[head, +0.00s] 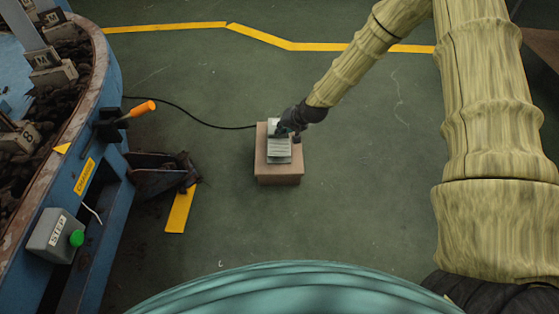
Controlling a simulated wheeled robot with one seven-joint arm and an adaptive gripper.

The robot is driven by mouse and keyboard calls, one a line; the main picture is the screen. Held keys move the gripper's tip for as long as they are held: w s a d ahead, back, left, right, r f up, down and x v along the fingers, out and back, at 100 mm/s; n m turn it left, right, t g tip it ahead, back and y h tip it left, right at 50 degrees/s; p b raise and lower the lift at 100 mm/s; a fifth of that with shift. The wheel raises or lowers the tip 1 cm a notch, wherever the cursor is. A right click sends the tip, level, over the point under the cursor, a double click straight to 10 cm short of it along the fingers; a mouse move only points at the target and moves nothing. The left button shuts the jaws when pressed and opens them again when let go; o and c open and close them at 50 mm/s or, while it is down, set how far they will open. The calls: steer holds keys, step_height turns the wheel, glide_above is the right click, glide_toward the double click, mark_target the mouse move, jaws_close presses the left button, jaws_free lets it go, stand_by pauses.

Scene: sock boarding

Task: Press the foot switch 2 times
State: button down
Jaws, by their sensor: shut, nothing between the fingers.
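The foot switch (279,153) is a grey ridged pedal plate on top of a brown block (279,177) on the floor, near the middle of the head view. My gripper (283,131) is shut and empty, pointing down at the upper part of the pedal. It overlaps the pedal in this view. I cannot tell whether the fingertips touch it or hover just above. The gripper hides part of the pedal's far end.
A black cable (190,115) runs from the switch to a blue machine (112,190) on the left. The machine carries an orange-handled lever (138,109) and a grey STEP box with a green button (76,238). Green floor with yellow lines (165,27) is otherwise clear around the block.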

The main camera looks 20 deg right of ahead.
steer(key=shift+w, duration=0.15)
steer(key=shift+f, duration=0.15)
steer(key=b, duration=0.6)
glide_above(281, 154)
steer(key=f, duration=0.6)
steer(key=shift+w+d+f, duration=0.1)
steer(key=shift+w+d, duration=0.15)
steer(key=shift+w, duration=0.15)
steer(key=shift+s+a+f, duration=0.1)
steer(key=shift+s+f, duration=0.15)
steer(key=shift+f, duration=0.8)
steer(key=shift+f, duration=0.2)
steer(key=shift+s+f, duration=0.1)
steer(key=shift+f, duration=0.1)
